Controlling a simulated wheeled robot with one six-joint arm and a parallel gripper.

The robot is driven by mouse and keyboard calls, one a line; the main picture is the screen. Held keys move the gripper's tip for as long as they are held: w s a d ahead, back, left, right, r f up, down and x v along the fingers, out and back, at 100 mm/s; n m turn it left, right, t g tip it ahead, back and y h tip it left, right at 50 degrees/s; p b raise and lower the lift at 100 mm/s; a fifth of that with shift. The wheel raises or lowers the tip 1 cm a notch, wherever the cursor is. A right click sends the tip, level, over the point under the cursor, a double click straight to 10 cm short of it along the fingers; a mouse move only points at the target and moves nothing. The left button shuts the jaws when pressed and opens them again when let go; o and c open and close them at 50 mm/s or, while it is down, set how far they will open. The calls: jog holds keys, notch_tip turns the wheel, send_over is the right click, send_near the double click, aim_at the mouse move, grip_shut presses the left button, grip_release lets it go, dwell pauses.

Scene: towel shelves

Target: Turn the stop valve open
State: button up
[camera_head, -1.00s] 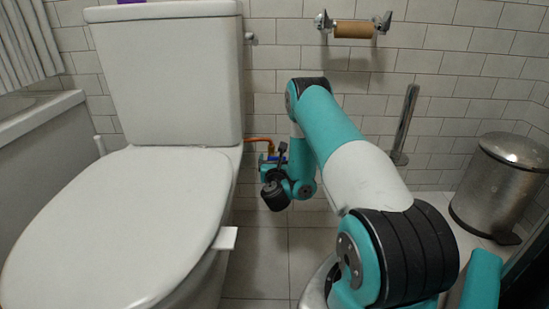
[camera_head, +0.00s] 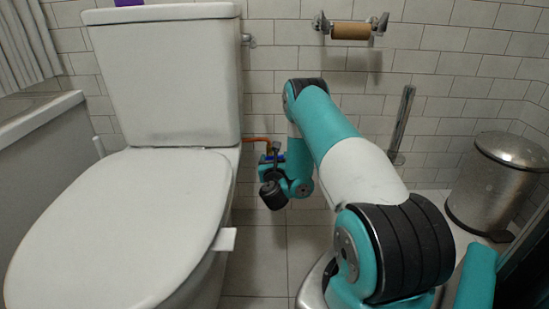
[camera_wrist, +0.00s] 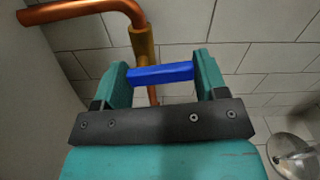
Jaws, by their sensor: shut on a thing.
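The stop valve has a brass body (camera_wrist: 143,43) on a copper pipe (camera_wrist: 90,9) and a blue handle (camera_wrist: 160,73). In the wrist view the handle lies nearly level, slightly tilted, between the two teal fingers of my gripper (camera_wrist: 163,77), which is shut on it. In the head view my gripper (camera_head: 270,165) is at the valve, low by the wall to the right of the toilet. The valve is mostly hidden there by my wrist, but the copper pipe (camera_head: 258,139) shows above it.
The toilet (camera_head: 165,75) stands close on the left of my arm. A toilet brush (camera_head: 402,120) and a metal bin (camera_head: 497,180) stand to the right. A paper roll holder (camera_head: 350,31) is on the wall above. Floor tiles between toilet and arm are clear.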

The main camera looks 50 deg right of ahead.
jog(key=shift+w+a+r+n+p, duration=0.1)
jog(key=shift+r+n+p, duration=0.1)
jog(key=shift+n+p, duration=0.9)
jog(key=shift+w+a+r+n+p, duration=0.15)
jog(key=shift+n+p, duration=0.65)
jog(key=shift+n, duration=0.5)
jog(key=shift+r+n+p, duration=0.2)
jog(key=shift+n+p, duration=0.75)
jog(key=shift+n, duration=0.25)
jog(key=o, duration=0.9)
jog(key=shift+o, duration=0.2)
